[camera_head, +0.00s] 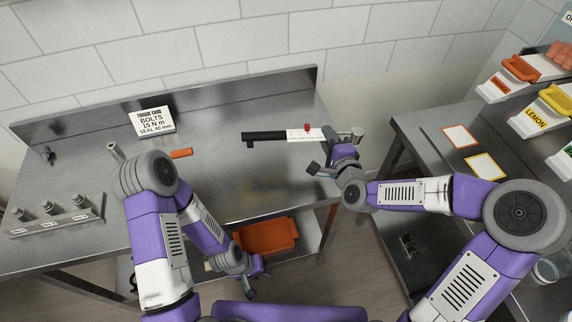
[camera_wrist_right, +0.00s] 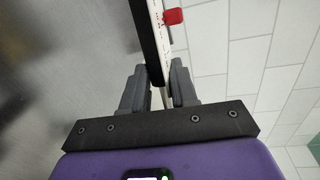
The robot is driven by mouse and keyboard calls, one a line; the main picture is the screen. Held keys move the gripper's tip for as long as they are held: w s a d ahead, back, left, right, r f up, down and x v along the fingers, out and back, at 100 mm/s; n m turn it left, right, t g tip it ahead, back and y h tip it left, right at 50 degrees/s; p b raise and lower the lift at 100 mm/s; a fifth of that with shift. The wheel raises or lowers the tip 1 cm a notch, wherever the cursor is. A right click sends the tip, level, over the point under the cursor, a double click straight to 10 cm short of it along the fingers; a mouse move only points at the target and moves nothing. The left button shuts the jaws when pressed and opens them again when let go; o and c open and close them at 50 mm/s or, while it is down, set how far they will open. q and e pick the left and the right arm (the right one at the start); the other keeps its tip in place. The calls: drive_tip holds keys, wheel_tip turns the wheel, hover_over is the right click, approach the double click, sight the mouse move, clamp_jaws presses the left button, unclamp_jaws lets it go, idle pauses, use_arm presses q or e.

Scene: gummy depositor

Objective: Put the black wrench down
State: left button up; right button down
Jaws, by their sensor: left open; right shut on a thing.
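The black wrench (camera_head: 268,136) has a long black handle, a white scale section and a small red piece. My right gripper (camera_head: 335,150) is shut on its right part, over the right end of the steel table. The wrench lies about level, with its black end pointing left. In the right wrist view the wrench (camera_wrist_right: 150,40) runs between the two fingers (camera_wrist_right: 158,88). I cannot tell its exact height above the table. My left gripper (camera_head: 252,277) is open and empty, low in front of the table.
The steel table (camera_head: 225,180) has clear room in the middle. A bolts sign (camera_head: 152,121), an orange-handled tool (camera_head: 181,153) and a labelled rack (camera_head: 60,219) stand on its left. An orange bin (camera_head: 268,237) sits below. A second table (camera_head: 425,135) with cards is at right.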

sight(308, 135)
drive_tip(key=a, duration=0.1)
drive_tip(key=s+a+n+y, duration=0.1)
drive_tip(key=a, duration=0.1)
drive_tip(key=a+r+g+y, duration=0.1)
drive_tip(key=shift+s+a+n, duration=0.2)
drive_tip(key=shift+s+n, duration=0.05)
drive_tip(key=shift+n, duration=0.05)
drive_tip(key=shift+y, duration=0.4)
drive_tip(key=f, duration=0.3)
drive_tip(key=f+b, duration=0.1)
drive_tip(key=f, duration=0.1)
drive_tip(key=shift+a+f+b, duration=0.2)
drive_tip(key=shift+f+b, duration=0.1)
drive_tip(key=shift+f, duration=0.1)
drive_tip(key=shift+f+b, duration=0.55)
drive_tip(key=shift+f, duration=1.6)
drive_tip(key=c, duration=0.9)
unclamp_jaws()
drive_tip(key=shift+o, duration=0.2)
drive_tip(key=p+v, duration=0.1)
drive_tip(key=v, duration=0.5)
drive_tip(key=shift+s+d+r, duration=0.2)
drive_tip(key=shift+s+d, duration=0.05)
drive_tip(key=p+v, duration=0.4)
drive_tip(key=p, duration=0.6)
drive_tip(key=shift+r, duration=0.1)
drive_tip(key=shift+s+d+p, duration=0.3)
drive_tip(key=shift+s+p, duration=0.35)
drive_tip(key=shift+p, duration=0.1)
